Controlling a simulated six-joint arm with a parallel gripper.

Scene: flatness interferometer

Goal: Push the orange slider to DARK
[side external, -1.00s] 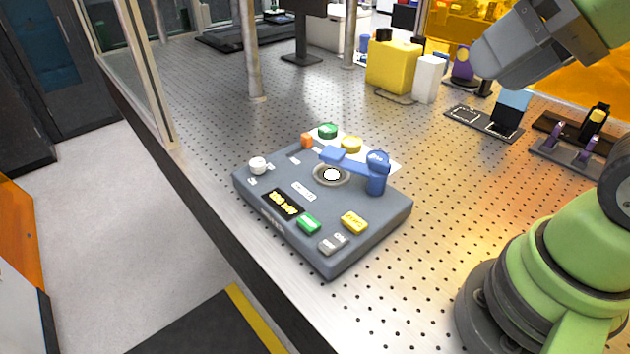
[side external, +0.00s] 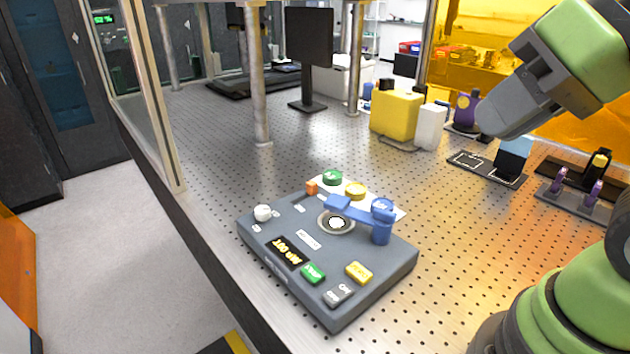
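The grey interferometer box (side external: 290,262) sits on the perforated table. The small orange slider (side external: 312,188) is at the box's far edge, beside a green knob. The labels near it are too small to read. A blue arm (side external: 360,210) on a post reaches over the round port (side external: 336,222) in the box top. My gripper (side external: 490,118) is at the upper right, above the table and well apart from the box. Its fingers are not clear enough to tell open or shut.
Green (side external: 332,178) and yellow (side external: 355,190) knobs stand close beside the slider. A white knob (side external: 262,213) is at the box's left. A yellow block (side external: 396,112) and small fixtures stand farther back. Table around the box is mostly clear.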

